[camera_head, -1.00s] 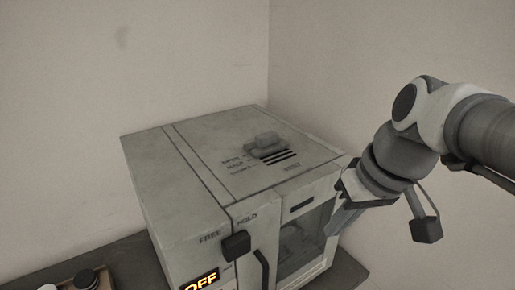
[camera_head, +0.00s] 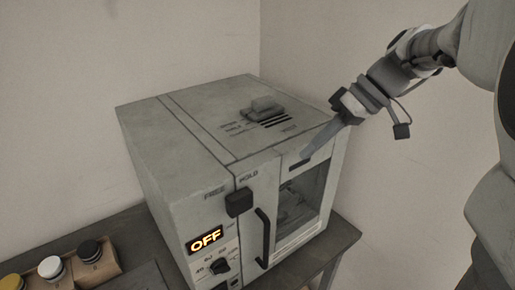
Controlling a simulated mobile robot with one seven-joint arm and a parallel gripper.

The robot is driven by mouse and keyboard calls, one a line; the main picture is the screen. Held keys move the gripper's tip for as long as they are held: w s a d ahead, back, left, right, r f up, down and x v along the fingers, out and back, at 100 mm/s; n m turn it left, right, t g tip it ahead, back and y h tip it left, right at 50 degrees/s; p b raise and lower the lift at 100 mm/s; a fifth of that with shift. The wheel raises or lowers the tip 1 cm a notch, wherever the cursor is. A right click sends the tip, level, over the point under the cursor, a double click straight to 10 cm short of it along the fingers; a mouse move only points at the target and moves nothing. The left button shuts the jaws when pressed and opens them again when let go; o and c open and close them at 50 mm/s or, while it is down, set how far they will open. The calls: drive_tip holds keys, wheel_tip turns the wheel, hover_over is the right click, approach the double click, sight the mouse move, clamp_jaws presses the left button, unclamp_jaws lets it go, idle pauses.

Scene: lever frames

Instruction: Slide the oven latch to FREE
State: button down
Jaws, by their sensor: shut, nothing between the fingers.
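The oven (camera_head: 190,155) is a grey box on a dark table, with its front turned to the lower right. Its latch (camera_head: 239,202) is a dark block at the top front edge. FREE is printed to the latch's left and HOLD above and slightly right of it; the block sits below HOLD. My gripper (camera_head: 304,158) is shut and empty, pointing down-left near the top right of the oven's front. It is well to the right of the latch. I cannot tell whether its tip touches the oven.
A dark door handle (camera_head: 262,238) stands out below and right of the latch. The display (camera_head: 205,240) reads OFF, above a knob (camera_head: 220,266). A vent slider (camera_head: 264,109) sits on the oven top. Several lidded jars stand in a tray (camera_head: 108,264) at lower left.

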sight(248, 195)
drive_tip(key=a+f, duration=0.2)
drive_tip(key=a, duration=0.1)
drive_tip(key=s+a+f+p, duration=0.1)
drive_tip(key=a+f, duration=0.4)
drive_tip(key=a, duration=0.1)
drive_tip(key=shift+s+f+p, duration=0.3)
drive_tip(key=shift+f+p, duration=0.05)
drive_tip(key=shift+f, duration=0.05)
drive_tip(key=shift+s+a+f, duration=0.1)
drive_tip(key=shift+a, duration=0.1)
drive_tip(key=shift+a, duration=0.1)
drive_tip(key=shift+s+a+b, duration=0.45)
drive_tip(key=shift+s+a, duration=0.15)
drive_tip(key=shift+a, duration=0.2)
drive_tip(key=shift+s+a+b, duration=0.4)
drive_tip(key=shift+s+a, duration=0.2)
drive_tip(key=shift+a, duration=0.2)
